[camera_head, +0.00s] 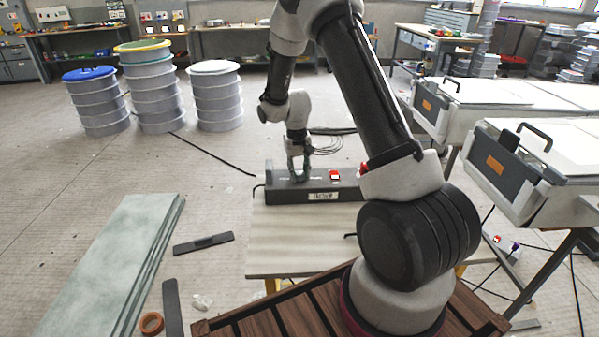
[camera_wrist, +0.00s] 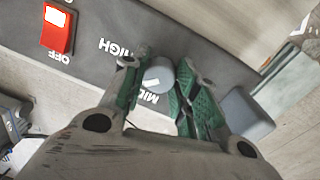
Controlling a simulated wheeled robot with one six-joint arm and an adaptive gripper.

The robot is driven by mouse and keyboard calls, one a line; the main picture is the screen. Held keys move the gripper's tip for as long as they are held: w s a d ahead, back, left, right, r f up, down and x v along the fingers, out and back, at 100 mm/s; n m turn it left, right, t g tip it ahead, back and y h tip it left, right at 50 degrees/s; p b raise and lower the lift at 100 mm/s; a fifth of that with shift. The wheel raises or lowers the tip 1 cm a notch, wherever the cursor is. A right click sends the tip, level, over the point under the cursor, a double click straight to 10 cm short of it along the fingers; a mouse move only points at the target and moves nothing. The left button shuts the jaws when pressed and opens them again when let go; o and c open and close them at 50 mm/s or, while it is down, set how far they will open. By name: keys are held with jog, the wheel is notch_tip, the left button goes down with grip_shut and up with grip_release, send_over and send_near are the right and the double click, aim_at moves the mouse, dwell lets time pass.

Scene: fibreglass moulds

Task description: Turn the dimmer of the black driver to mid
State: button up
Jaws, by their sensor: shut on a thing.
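The black driver (camera_head: 283,194) is a long dark box on the pale table, with a white label on its front. Its dimmer is a round grey knob (camera_wrist: 159,73) with a white mark, on the top face. The words HIGH and MID are printed beside it; the mark shows on the side toward MID, its exact alignment unclear. My gripper (camera_head: 298,176) reaches down to the driver's top. In the wrist view its green-padded fingers (camera_wrist: 158,88) stand either side of the knob, shut on it. Any LOW label is hidden.
A red rocker switch (camera_wrist: 57,30) marked OFF sits on the driver's top, also seen in the head view (camera_head: 335,174). The pale table (camera_head: 300,240) is clear in front. Stacked drums (camera_head: 155,90) stand at back left.

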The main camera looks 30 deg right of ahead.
aim_at(299, 174)
jog(key=n, duration=0.4)
jog(key=shift+n, duration=0.3)
jog(key=n, duration=0.4)
jog(key=shift+t, duration=0.3)
jog(key=shift+n, duration=0.4)
jog(key=o, duration=1)
jog(key=shift+r, duration=0.1)
jog(key=r, duration=1.2)
jog(key=shift+s+a, duration=0.25)
